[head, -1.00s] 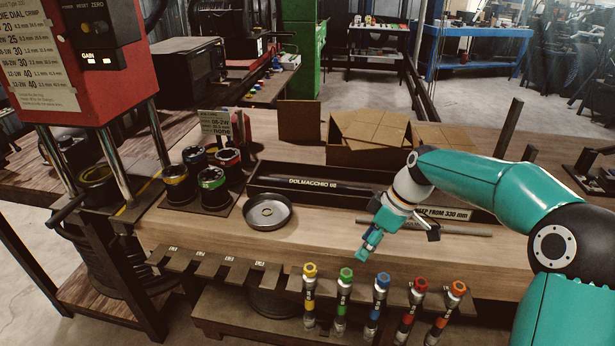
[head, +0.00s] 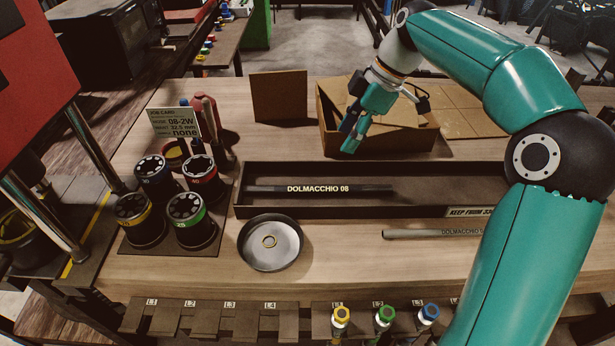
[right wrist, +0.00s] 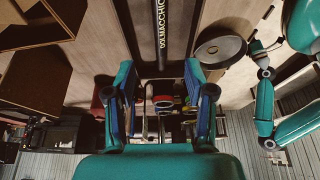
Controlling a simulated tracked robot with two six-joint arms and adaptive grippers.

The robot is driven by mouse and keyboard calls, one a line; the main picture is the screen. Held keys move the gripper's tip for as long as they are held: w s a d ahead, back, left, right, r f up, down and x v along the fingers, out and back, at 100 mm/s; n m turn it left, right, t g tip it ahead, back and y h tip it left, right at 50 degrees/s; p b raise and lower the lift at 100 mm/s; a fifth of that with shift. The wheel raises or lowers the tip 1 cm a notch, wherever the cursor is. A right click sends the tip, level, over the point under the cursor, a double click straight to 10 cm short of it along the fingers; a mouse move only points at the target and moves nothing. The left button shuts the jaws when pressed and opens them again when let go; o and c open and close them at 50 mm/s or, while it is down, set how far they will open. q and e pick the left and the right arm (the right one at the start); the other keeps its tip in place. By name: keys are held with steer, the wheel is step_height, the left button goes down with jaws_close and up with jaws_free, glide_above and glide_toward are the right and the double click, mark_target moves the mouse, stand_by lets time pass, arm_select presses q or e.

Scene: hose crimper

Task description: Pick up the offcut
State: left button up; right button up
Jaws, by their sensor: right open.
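A short grey hose piece (head: 425,233), marked DOLMACCHIO, lies on the bench in front of the long tray, its right end hidden by my right arm. A black hose (head: 265,188) marked DOLMACCHIO 08 lies inside the dark tray (head: 240,205); it also shows in the right wrist view (right wrist: 160,38). My right gripper (head: 351,138) is open and empty, above the bench behind the tray, in front of the cardboard box. Its two fingers stand apart in the right wrist view (right wrist: 165,100). A teal arm at that view's right edge has a small, unclear left gripper (right wrist: 264,52).
A round metal dish (head: 270,262) holds a small ring. Left of it stand several capped dies (head: 190,220) and a job card (head: 173,122). The cardboard box (head: 328,128) is behind the tray. Colour-capped fittings (head: 385,316) line the front rack. Bench front centre is clear.

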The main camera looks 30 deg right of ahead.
glide_above(315, 187)
steer(key=s+d, duration=0.1)
steer(key=d, duration=0.1)
step_height(315, 187, down, 10)
steer(key=shift+s+f, duration=0.1)
steer(key=shift+s, duration=0.05)
steer(key=p+x, duration=0.1)
steer(key=x, duration=0.3)
steer(key=shift+a+f+p, duration=0.1)
steer(key=shift+p, duration=0.2)
steer(key=shift+w+a+f, duration=0.15)
steer(key=shift+w+f, duration=0.15)
steer(key=shift+f, duration=0.25)
jaws_close()
